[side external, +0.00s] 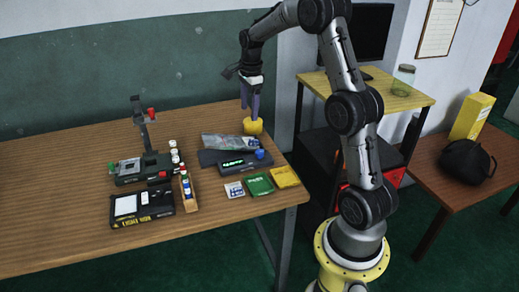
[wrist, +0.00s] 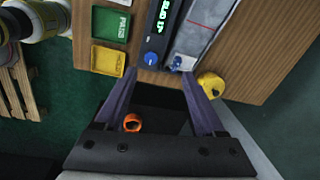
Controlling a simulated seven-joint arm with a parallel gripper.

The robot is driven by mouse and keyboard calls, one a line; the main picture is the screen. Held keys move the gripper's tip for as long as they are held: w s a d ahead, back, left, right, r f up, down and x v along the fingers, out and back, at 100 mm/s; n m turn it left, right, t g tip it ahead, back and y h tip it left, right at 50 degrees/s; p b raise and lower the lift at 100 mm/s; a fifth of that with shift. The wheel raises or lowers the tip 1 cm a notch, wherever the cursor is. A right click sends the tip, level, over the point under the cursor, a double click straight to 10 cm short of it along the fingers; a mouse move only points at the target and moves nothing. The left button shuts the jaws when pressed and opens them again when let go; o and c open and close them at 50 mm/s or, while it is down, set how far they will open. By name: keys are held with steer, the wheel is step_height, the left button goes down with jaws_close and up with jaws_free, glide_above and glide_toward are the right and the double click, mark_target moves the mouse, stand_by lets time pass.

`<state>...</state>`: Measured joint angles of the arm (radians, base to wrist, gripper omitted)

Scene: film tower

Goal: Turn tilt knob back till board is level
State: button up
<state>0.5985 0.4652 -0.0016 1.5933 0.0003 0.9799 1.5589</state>
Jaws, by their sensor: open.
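My gripper (side external: 250,115) points down over the table's back right corner, above or beside a yellow round object (side external: 253,127); I cannot tell whether they touch. Its purple fingers are apart and empty in the wrist view (wrist: 158,75). The yellow object (wrist: 211,84) is just outside the right finger there. A black instrument with a lit green display (side external: 238,163) has a blue knob (side external: 260,154); the knob (wrist: 150,58) shows ahead of the fingers. I cannot tell which is the tilt knob.
A grey pouch (side external: 228,142) lies behind the instrument. White, green (side external: 258,184) and yellow (side external: 284,177) flat items lie in front. A wooden rack of small bottles (side external: 187,190) and a black lightbox device (side external: 142,206) stand left. The table's front left is clear.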

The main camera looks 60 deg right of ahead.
glide_above(259, 152)
step_height(259, 152, down, 5)
steer(key=shift+m+g, duration=0.4)
step_height(259, 152, down, 13)
steer(key=shift+d+f, duration=0.1)
steer(key=shift+d, duration=0.05)
jaws_close()
